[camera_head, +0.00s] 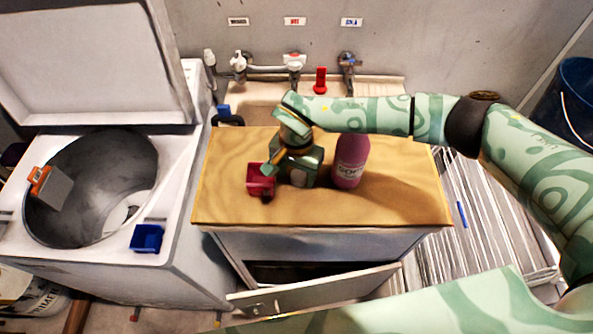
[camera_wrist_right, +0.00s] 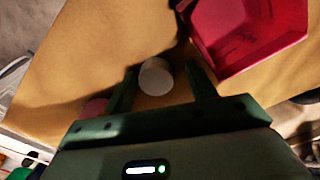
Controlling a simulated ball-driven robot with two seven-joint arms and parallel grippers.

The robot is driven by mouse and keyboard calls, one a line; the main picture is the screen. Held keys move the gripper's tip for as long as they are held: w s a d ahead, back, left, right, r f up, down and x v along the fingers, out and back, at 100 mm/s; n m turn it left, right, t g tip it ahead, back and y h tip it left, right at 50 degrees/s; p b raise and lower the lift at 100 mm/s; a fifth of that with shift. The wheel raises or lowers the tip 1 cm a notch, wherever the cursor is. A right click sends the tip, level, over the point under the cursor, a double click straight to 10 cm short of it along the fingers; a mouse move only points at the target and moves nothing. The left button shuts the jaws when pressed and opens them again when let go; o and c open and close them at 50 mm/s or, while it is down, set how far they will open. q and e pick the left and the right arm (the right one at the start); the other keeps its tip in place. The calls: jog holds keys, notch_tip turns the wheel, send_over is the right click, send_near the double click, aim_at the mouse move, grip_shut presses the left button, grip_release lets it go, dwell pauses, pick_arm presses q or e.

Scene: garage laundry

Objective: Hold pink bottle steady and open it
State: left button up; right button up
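The pink bottle (camera_head: 350,163) stands upright on the wooden top of the cabinet. Its top is hidden behind my right arm, so I cannot tell whether it is capped. My right gripper (camera_head: 291,176) is just left of the bottle, low over the wood. In the right wrist view its two fingers (camera_wrist_right: 162,86) are apart, with a small white round thing (camera_wrist_right: 155,77), possibly a cap, between them and a gap at its right. A pink patch (camera_wrist_right: 96,106), probably the bottle, shows beside the left finger. My left gripper is not in view.
A red box (camera_head: 258,181) sits close left of my right gripper. The wooden top (camera_head: 400,205) is clear at the right and front. An open washer (camera_head: 185,215) stands left, with a blue box (camera_head: 147,238) on its rim. Taps (camera_head: 293,64) and a sink are behind.

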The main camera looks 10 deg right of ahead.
aim_at(297, 174)
jog(key=shift+r, duration=0.2)
notch_tip(297, 174, up, 12)
jog(key=p, duration=0.1)
jog(key=shift+f, duration=0.1)
